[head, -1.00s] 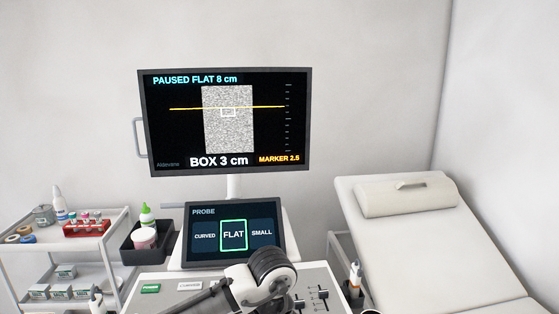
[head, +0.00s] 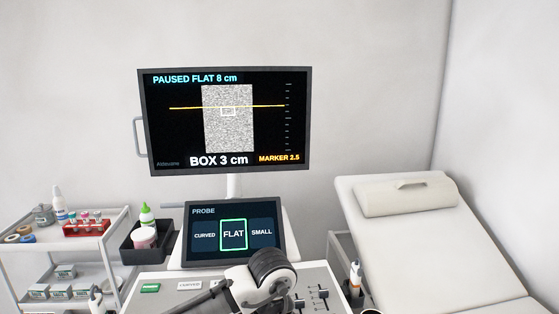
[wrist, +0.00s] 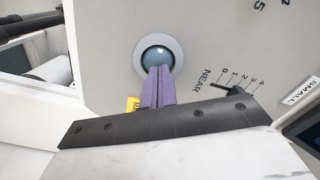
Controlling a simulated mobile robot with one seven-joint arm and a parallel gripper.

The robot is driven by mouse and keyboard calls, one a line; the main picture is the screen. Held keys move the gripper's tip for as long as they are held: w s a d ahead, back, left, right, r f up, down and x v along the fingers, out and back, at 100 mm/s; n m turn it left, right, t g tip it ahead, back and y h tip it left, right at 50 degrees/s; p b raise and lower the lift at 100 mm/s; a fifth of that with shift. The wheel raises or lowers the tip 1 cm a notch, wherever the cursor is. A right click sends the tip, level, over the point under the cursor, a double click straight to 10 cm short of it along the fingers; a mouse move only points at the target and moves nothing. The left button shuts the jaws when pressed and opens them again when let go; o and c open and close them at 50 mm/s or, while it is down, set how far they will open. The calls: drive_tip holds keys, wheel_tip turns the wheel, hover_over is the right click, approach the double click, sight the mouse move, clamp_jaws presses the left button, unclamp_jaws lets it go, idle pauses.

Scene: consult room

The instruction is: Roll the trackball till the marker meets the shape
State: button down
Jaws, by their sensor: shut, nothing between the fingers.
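The monitor (head: 274,88) reads PAUSED FLAT 8 cm, BOX 3 cm and MARKER 2.5. The yellow marker line (head: 185,108) crosses the grey speckled picture, at or just above the top edge of the white box shape (head: 228,112). In the wrist view the dark blue trackball (wrist: 157,58) sits in a pale ring on the console. My gripper (wrist: 158,70) is shut, its purple fingertips over the lower part of the ball; whether they touch it I cannot tell. In the head view my arm hides the ball and fingertips.
A touch screen (head: 233,232) shows PROBE with FLAT outlined green. A supply trolley (head: 70,240) is at left, an examination couch (head: 440,240) at right.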

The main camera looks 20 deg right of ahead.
drive_tip(key=shift+f+b, duration=0.3)
drive_tip(key=shift+f, duration=0.2)
drive_tip(key=shift+s+a, duration=0.1)
drive_tip(key=shift+s, duration=0.2)
idle(0.5)
drive_tip(key=shift+r+p, duration=0.1)
drive_tip(key=shift+p, duration=0.25)
drive_tip(key=shift+r+p, duration=2.3)
drive_tip(key=shift+r, duration=0.15)
